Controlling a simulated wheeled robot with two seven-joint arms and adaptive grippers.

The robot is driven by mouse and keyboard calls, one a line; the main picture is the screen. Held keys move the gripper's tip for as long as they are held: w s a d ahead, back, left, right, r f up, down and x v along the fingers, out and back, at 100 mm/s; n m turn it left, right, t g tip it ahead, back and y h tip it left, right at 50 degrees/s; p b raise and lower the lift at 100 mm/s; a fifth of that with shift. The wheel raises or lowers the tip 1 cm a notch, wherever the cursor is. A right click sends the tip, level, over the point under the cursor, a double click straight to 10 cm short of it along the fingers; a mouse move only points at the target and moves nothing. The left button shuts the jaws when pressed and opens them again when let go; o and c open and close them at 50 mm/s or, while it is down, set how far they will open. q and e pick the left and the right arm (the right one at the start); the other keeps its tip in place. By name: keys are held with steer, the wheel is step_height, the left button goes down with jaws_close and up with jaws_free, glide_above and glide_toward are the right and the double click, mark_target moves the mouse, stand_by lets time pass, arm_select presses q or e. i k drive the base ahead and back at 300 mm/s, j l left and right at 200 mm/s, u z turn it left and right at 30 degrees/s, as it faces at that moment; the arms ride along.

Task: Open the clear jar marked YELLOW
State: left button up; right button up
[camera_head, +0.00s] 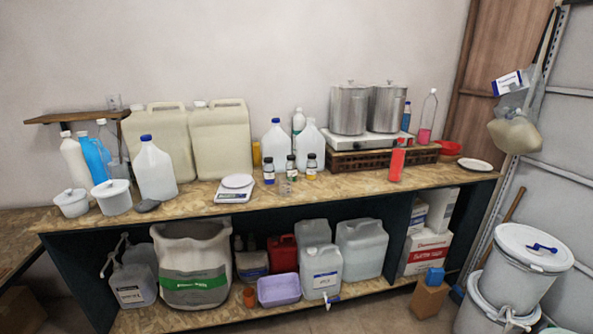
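Three small jars with dark lids stand close together near the front of the wooden bench, right of the kitchen scale. The right one (312,168) shows a yellow band low on its side. The middle one (291,168) looks greenish and the left one (269,172) bluish. All three look lidded and upright. Their lettering is too small to read, so I cannot confirm which is marked YELLOW. A small clear cup (285,188) stands just in front of them. Neither of my grippers is in view.
The bench (350,194) has bare room right of the jars, up to a red-orange bottle (397,161). A white scale (236,189) stands left, white jugs (276,144) behind. Steel pots (349,107) stand back right. White drums (520,262) stand on the floor at right.

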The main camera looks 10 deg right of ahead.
mark_target(310, 164)
steer(key=i+l, duration=1.15)
